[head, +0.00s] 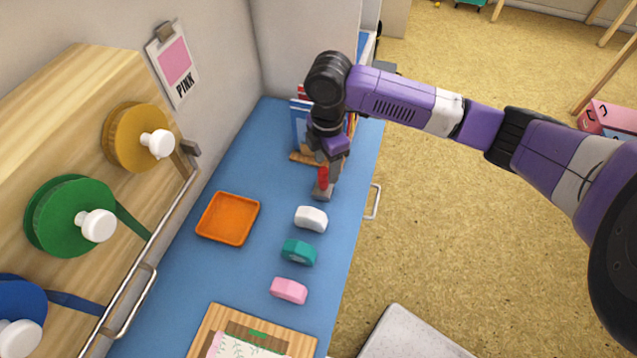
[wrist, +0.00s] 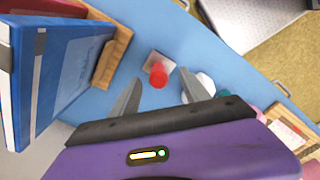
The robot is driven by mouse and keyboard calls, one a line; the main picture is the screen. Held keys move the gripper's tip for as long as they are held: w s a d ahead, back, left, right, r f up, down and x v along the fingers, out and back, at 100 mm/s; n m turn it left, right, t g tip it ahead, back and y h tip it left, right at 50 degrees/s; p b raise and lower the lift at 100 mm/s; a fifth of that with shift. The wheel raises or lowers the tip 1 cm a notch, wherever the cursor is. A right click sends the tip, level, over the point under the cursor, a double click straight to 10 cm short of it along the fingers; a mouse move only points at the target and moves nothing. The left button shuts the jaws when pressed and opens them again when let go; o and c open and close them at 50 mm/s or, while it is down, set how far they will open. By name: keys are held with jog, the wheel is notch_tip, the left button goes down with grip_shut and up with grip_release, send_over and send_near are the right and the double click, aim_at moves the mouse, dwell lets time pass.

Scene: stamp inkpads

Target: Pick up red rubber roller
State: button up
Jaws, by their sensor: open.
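The red rubber roller (wrist: 158,75) shows in the wrist view as a short red cylinder on a small pale square base, standing on the blue counter. In the head view its red part (head: 323,179) shows just below my gripper, partly covered by it. My gripper (wrist: 157,92) is open and empty, with its two grey fingers spread. In the wrist view the red roller appears between and slightly beyond the fingertips. I cannot tell the exact height gap between fingers and roller.
A white block (head: 311,218), a teal block (head: 299,252) and a pink block (head: 289,290) lie in a row near the roller. An orange tray (head: 228,219) is to the left. Books (wrist: 62,75) in a wooden holder (wrist: 112,48) stand close by. The counter between tray and blocks is clear.

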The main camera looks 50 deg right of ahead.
aim_at(323, 180)
jog(key=f, duration=0.2)
jog(key=f+p, duration=0.1)
jog(key=f, duration=0.3)
jog(key=shift+w+a+f, duration=0.15)
jog(key=shift+w+f, duration=0.15)
jog(key=shift+f, duration=0.1)
jog(key=shift+c, duration=0.2)
grip_shut()
